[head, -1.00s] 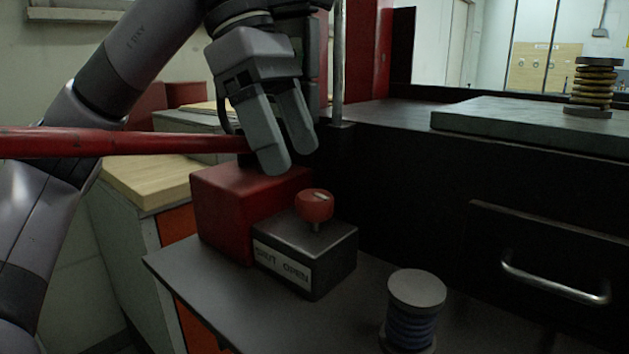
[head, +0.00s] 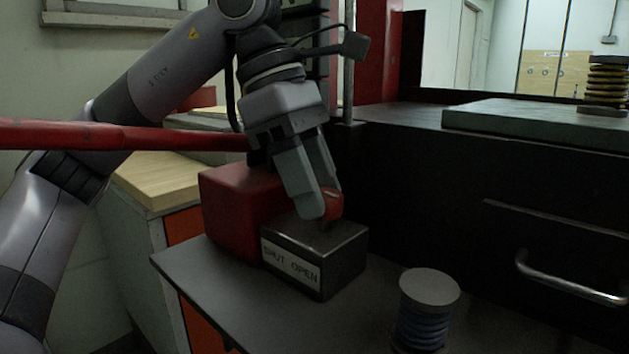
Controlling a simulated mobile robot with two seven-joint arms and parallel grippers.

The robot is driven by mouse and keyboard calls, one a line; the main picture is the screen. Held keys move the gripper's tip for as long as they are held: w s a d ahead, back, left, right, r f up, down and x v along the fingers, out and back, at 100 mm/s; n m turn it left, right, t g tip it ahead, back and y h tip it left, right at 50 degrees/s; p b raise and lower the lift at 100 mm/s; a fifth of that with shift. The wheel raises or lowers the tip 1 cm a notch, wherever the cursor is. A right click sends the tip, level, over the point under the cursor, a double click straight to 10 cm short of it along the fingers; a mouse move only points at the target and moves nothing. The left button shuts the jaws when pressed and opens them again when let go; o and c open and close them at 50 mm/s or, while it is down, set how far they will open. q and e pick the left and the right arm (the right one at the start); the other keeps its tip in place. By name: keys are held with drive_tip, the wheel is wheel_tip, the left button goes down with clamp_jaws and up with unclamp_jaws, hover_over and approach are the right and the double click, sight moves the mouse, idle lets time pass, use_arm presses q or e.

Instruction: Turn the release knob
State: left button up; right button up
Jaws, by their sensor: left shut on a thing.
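The red release knob (head: 333,205) stands on top of a dark box (head: 316,262) with a white label reading "SHUT OPEN" (head: 290,266). My left gripper (head: 323,205) reaches down from above and is shut on the knob. Its fingers hide most of the knob, including its pointer mark, so I cannot tell which way it points. A red block (head: 233,215) sits behind and left of the dark box. My right gripper does not show.
A blue spool with a grey top (head: 430,287) stands right of the box. A drawer handle (head: 565,280) sticks out at the right. The grey shelf (head: 220,290) is bare in front.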

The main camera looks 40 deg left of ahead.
use_arm(q)
drive_tip(key=shift+n+t, duration=0.3)
drive_tip(key=shift+n, duration=0.5)
drive_tip(key=o, duration=1.1)
drive_tip(key=shift+r, duration=0.1)
drive_tip(key=p+v, duration=0.1)
drive_tip(key=v, duration=0.6)
drive_tip(key=shift+p, duration=0.3)
drive_tip(key=shift+s+d, duration=0.1)
drive_tip(key=shift+s, duration=0.05)
